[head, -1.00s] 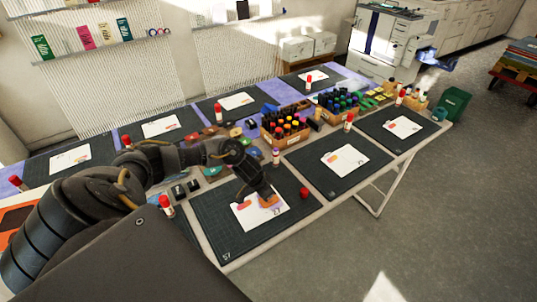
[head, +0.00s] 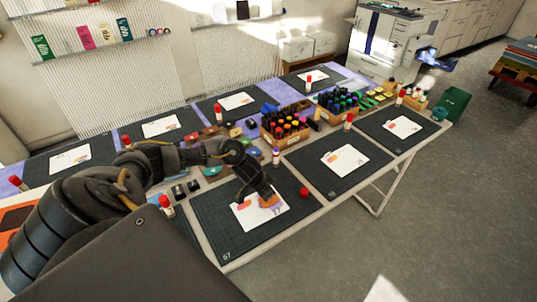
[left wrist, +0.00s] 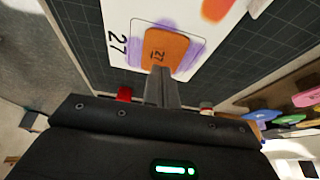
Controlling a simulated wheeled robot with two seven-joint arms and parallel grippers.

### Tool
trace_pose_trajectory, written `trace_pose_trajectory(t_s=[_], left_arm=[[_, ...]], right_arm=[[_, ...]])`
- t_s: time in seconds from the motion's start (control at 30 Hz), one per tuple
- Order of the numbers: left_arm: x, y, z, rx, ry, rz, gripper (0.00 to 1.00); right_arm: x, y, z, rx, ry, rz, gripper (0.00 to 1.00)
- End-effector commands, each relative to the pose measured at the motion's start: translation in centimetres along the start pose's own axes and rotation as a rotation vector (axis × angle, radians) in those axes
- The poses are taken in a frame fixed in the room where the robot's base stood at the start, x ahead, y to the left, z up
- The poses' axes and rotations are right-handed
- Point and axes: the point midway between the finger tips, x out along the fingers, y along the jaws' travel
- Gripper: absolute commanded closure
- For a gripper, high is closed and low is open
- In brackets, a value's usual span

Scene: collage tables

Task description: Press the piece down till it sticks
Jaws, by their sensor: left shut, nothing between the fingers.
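The orange piece (left wrist: 168,50), marked 27, lies on a white card (head: 251,221) inside a printed outline. Purple smears show around it in the left wrist view. The piece also shows beside my fingertips in the head view (head: 270,202). My left gripper (left wrist: 161,72) is shut and empty, with its fingertips at the near edge of the piece, overlapping it in the picture. I cannot tell whether they touch it. Another orange-red shape (left wrist: 217,8) is on the same card. My right gripper is in neither view.
The card lies on a dark cutting mat (head: 234,247). A red cap (head: 304,191) and an upright glue stick (head: 276,157) stand close by. Marker boxes (head: 285,131) sit farther back. Floor is open beyond the table's right edge.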

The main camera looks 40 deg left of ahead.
Motion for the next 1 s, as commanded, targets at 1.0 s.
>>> trace_pose_trajectory(t_s=[1.0], left_arm=[[1.1, 0.0, 0.5, -0.001, 0.0, 0.0, 1.0]], right_arm=[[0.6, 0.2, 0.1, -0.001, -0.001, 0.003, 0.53]])
